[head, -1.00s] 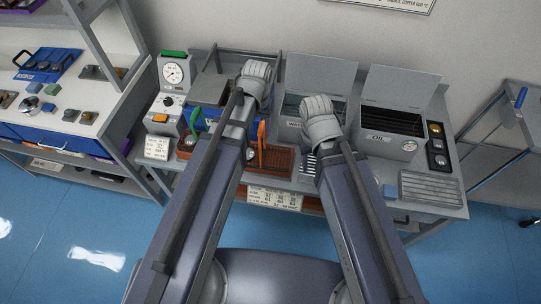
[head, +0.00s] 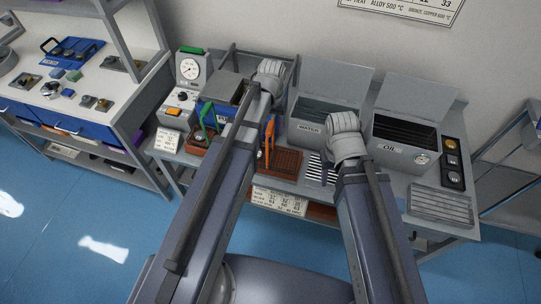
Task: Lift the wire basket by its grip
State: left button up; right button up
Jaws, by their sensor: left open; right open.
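I cannot make out for sure which thing is the wire basket. A green upright handle (head: 208,121) rises at the left of the bench, and an orange upright handle (head: 269,134) shows just right of my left forearm. Either may be a grip, but what is below each is partly hidden. My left arm reaches over the bench, and its gripper is hidden behind the arm. My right gripper (head: 328,172) shows only as a dark part below the wrist, over a striped grille (head: 316,168). It is open, and I see nothing in it.
A water tank (head: 310,127) and an oil tank (head: 391,152) stand open-lidded on the bench. A brown slatted tray (head: 285,161) is at the front edge. A dial gauge (head: 190,69) stands left, a grey slatted rack (head: 441,205) right. A shelf unit (head: 125,115) is at far left.

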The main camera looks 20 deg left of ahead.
pick_arm(q)
jog(key=f+b, duration=0.5)
jog(key=shift+a+f, duration=0.15)
jog(key=shift+a, duration=0.05)
jog(key=shift+s, duration=0.1)
grip_shut()
dwell(0.5)
dwell(0.9)
